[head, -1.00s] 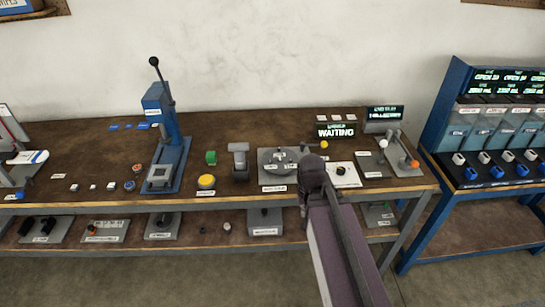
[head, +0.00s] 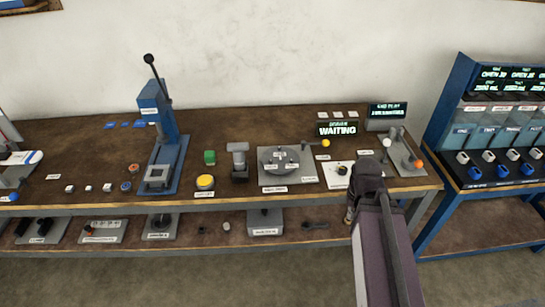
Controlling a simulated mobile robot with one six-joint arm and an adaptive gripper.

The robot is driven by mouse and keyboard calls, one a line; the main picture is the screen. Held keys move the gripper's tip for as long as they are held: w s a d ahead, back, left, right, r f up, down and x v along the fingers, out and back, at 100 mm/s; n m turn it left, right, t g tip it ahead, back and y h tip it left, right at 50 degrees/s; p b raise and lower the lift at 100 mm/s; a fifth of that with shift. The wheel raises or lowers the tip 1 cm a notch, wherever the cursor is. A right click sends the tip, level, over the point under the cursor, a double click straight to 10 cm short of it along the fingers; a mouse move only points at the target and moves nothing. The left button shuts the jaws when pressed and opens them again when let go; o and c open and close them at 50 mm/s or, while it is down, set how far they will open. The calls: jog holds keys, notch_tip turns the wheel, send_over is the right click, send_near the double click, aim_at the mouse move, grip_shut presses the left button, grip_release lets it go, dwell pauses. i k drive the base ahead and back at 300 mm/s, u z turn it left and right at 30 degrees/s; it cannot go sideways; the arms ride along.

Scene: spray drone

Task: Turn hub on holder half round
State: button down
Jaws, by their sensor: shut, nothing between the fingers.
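A grey round hub-like disc (head: 279,158) with small raised parts lies on a square grey plate (head: 304,180) at the middle right of the bench; I take this for the hub on its holder. My gripper (head: 349,212) hangs at the bench's front edge, to the right of the plate and apart from it. It is small, dark and partly hidden by my arm; it looks shut and holds nothing. A white plate (head: 334,182) with a small dark ring (head: 342,170) lies just behind it.
A blue lever press (head: 160,130) stands on the left. A "WAITING" display (head: 337,129) stands behind. A lower shelf (head: 190,233) runs below. A blue rack (head: 440,130) is at right.

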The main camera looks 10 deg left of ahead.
aim_at(281, 165)
jog(key=z, duration=0.1)
jog(key=k, duration=1.1)
jog(key=u, duration=0.45)
jog(key=i, duration=1.05)
